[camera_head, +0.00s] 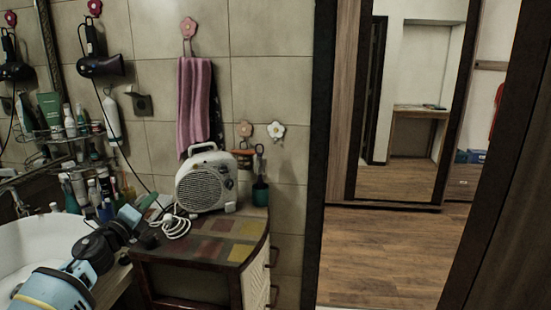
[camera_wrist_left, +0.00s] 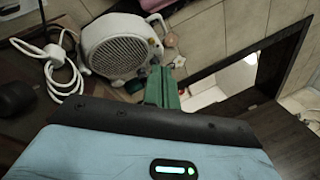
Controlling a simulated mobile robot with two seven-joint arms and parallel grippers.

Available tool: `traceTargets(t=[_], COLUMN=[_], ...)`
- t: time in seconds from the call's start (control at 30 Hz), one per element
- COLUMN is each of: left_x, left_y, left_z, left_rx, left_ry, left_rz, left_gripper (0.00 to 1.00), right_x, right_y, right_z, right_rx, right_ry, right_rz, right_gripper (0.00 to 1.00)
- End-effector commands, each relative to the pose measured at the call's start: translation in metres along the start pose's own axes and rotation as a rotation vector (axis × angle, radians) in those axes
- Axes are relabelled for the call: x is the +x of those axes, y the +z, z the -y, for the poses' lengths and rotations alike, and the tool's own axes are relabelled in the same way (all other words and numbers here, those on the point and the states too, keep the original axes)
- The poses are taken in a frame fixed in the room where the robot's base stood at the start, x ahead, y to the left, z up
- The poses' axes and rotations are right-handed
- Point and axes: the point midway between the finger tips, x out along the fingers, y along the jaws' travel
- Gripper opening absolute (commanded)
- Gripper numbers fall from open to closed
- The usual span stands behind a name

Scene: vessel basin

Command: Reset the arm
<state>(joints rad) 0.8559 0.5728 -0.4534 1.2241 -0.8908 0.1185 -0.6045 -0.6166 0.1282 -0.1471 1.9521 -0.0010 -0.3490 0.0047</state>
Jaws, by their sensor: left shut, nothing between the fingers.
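My left arm comes in from the lower left in the head view, over the edge of the white basin (camera_head: 30,245). My left gripper (camera_head: 147,203) is shut and empty, near the back left of the small cabinet (camera_head: 215,245). In the left wrist view its green fingers (camera_wrist_left: 161,78) are together, with the white fan heater (camera_wrist_left: 118,45) beyond them. My right gripper is in neither view.
The white fan heater (camera_head: 205,182) and its coiled white cable (camera_head: 174,226) sit on the cabinet. Bottles (camera_head: 100,185) crowd the basin's back edge. A hair dryer (camera_head: 100,66) and a pink towel (camera_head: 196,105) hang on the wall. Wooden floor (camera_head: 390,250) is open at right.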

Motion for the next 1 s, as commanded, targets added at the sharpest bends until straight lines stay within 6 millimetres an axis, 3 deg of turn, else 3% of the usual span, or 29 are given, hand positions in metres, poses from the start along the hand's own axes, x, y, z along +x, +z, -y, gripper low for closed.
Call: traceTargets(t=[0.03,0.1,0.27,0.5,0.8,1.0], left_x=[-0.013,-0.031,-0.081,-0.175,-0.314,-0.41], left_y=[-0.033,-0.069,-0.145,-0.243,-0.337,-0.379], left_z=[-0.014,-0.029,-0.059,-0.093,-0.109,-0.102], left_rx=[-0.1,-0.236,-0.547,-1.007,-1.542,-1.851], left_ry=[0.019,0.048,0.136,0.316,0.595,0.785], left_rz=[-0.016,-0.027,-0.031,0.016,0.185,0.366], left_gripper=[0.0,0.0,0.0,0.0,0.0,0.0], right_x=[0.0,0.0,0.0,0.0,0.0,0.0], right_y=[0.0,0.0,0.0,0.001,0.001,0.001], right_z=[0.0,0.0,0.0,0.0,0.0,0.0], right_rx=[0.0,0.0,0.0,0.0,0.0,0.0], right_ry=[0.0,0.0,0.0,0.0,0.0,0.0], right_rz=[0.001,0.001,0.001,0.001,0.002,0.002], right_gripper=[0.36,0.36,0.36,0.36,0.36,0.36])
